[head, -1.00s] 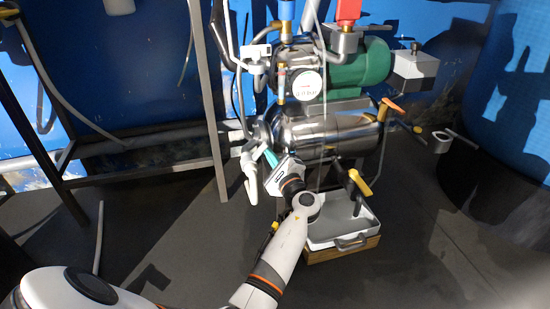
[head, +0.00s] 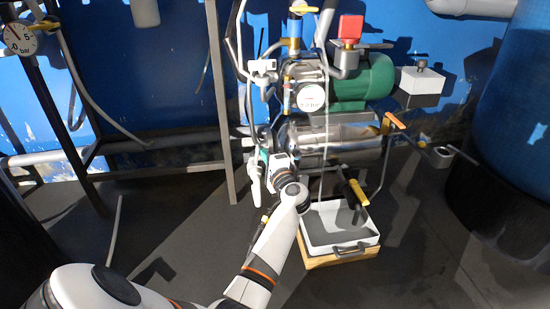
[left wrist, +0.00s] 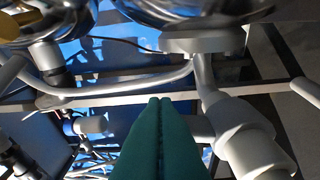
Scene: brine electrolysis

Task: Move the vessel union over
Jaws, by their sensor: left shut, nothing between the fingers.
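The steel vessel (head: 345,135) lies horizontally under the green motor. A pale grey pipe fitting with a thick collar (left wrist: 248,145), which looks like the union, is at the lower right in the left wrist view. In the head view pale fittings (head: 256,183) hang at the vessel's left end; I cannot tell for certain which one is the union. My left gripper (head: 264,156) is beside these fittings. Its teal fingers (left wrist: 160,130) are shut together with nothing between them, just left of the collar in the left wrist view. My right gripper is not in view.
A green motor (head: 362,82) and a pressure gauge (head: 311,97) sit above the vessel. A white tray (head: 338,238) on a wooden base stands below it. A grey upright post (head: 220,110) is left of the fittings. The floor at the front right is clear.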

